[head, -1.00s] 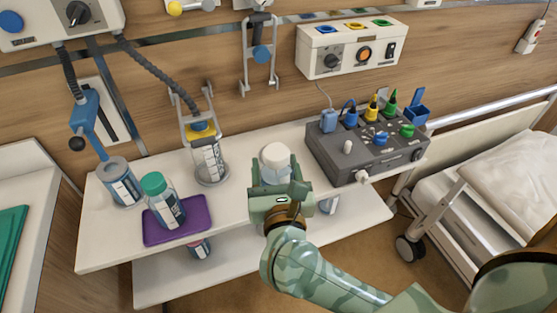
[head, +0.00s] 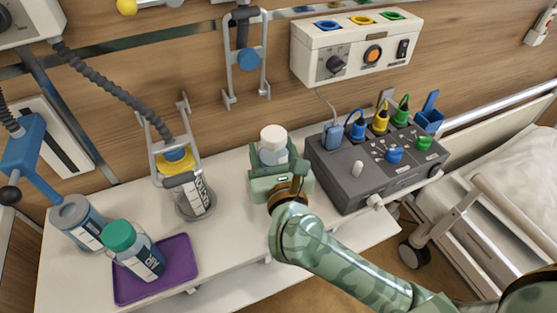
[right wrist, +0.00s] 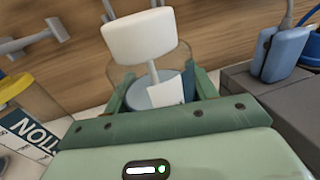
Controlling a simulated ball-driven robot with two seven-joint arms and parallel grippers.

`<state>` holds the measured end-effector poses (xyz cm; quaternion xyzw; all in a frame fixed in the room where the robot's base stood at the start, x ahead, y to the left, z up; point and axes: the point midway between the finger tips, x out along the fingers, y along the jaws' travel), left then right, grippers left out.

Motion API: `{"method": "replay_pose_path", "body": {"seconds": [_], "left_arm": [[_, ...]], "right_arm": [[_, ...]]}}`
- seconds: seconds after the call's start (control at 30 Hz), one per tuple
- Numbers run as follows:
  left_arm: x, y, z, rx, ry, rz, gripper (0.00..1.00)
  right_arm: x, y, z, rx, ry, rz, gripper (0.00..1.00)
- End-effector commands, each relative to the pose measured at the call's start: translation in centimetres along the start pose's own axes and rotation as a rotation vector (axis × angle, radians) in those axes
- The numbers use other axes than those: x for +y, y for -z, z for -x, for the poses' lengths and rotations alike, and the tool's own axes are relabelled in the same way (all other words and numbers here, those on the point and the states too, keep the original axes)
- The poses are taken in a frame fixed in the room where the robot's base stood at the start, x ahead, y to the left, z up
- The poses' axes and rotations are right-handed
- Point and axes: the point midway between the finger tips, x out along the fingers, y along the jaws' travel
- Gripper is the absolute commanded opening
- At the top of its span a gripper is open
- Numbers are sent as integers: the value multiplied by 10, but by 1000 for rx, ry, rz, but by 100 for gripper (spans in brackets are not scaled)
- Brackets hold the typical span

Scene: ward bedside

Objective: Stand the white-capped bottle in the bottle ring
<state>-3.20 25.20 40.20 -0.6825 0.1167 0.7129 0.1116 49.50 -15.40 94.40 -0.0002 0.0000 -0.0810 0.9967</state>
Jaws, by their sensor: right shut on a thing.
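The white-capped bottle (head: 274,153) has a clear body and is upright in the head view. My right gripper (head: 277,165) is shut on it, with a finger on each side. In the right wrist view the white cap of the bottle (right wrist: 140,38) rises above the fingers. I cannot tell how high its hidden base is above the white shelf. A grey wall bracket (head: 232,75) with a blue knob hangs behind and above the bottle, apart from it. I cannot make out clearly whether this is the bottle ring. My left gripper is not in view.
A grey console (head: 350,185) with coloured plugs stands close to the right. A yellow-topped jar (head: 197,200) in a bracket stands to the left. A green-capped bottle (head: 133,250) is on a purple tray (head: 180,262), beside a blue-grey canister (head: 75,222).

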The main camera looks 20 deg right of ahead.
Motion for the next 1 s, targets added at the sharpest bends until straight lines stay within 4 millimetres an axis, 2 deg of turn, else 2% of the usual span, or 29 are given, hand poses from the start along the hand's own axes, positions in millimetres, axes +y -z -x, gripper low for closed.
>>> {"method": "replay_pose_path", "body": {"seconds": [0.13, 0.33, 0.53, 1.0], "left_arm": [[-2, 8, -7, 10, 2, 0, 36], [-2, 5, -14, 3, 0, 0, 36], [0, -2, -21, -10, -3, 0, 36], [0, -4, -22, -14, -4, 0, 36]], "right_arm": [[4, 3, -18, -2, 0, 0, 25], [8, 6, -38, -1, -1, -1, 25], [8, 18, -38, 1, -1, 0, 25], [8, 19, -38, -1, 0, 0, 25]]}}
